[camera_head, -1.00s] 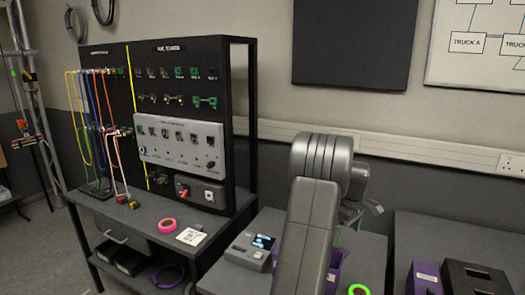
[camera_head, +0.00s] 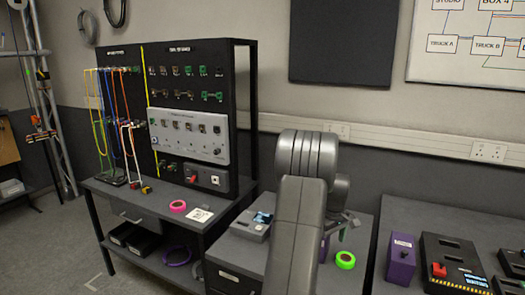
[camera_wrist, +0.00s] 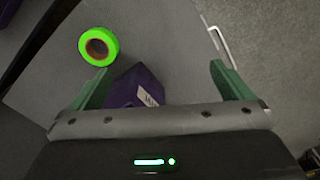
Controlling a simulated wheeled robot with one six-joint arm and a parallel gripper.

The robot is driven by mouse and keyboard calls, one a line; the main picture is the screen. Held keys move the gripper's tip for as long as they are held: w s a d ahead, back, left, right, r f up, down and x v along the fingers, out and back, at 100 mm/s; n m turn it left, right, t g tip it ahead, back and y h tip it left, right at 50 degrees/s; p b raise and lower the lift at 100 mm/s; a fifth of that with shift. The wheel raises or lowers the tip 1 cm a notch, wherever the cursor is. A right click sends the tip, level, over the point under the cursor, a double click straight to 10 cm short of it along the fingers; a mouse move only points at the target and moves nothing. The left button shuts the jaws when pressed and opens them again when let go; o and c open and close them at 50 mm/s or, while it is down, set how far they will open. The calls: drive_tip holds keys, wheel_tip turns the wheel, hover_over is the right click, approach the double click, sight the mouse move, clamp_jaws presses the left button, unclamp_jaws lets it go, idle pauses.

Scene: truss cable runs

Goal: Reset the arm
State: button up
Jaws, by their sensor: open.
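My arm reaches up and forward in the head view, and its links hide most of my gripper (camera_head: 343,234); only a bit of green finger shows at its right side. In the wrist view my gripper (camera_wrist: 160,78) has its two green fingers wide apart. A purple object (camera_wrist: 138,88) with a white label shows between and below the fingers, partly covered by the gripper body. I cannot tell its distance from the fingers; nothing is clamped.
A green tape roll (camera_head: 345,260) lies on the grey bench beside a small device (camera_head: 251,226). A black patch panel (camera_head: 190,62) with hanging cables stands on a cart (camera_head: 150,206) with pink tape (camera_head: 178,206). A purple box (camera_head: 401,260) and black cases (camera_head: 452,262) sit right.

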drive_tip(key=s+a+f+m, duration=0.2)
drive_tip(key=a+f, duration=0.3)
drive_tip(key=a, duration=0.3)
drive_tip(key=shift+a+f+m, duration=0.25)
drive_tip(key=shift+a+m, duration=0.05)
drive_tip(key=shift+s, duration=0.25)
